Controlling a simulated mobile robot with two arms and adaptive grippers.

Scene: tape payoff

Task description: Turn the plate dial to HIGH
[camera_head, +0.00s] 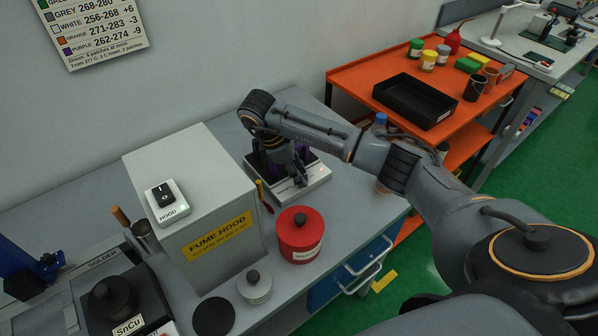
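The plate (313,189) is a small light-grey box with a dark, partly purple top, standing on the grey bench behind the red canister. A small red light shows at its front right. My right arm reaches in from the right, and my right gripper (297,176) points down at the plate's front part. The gripper covers part of the plate, and I cannot make out the dial or its setting. The fingers are too small and dark to tell whether they are open or shut, or touching the plate. My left gripper is not in view.
The fume hood box (205,190) with a black switch stands left of the plate. A red canister (299,235) and a small jar (255,287) stand in front. An orange cart (353,79) with a black tray (415,101) is at the right.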

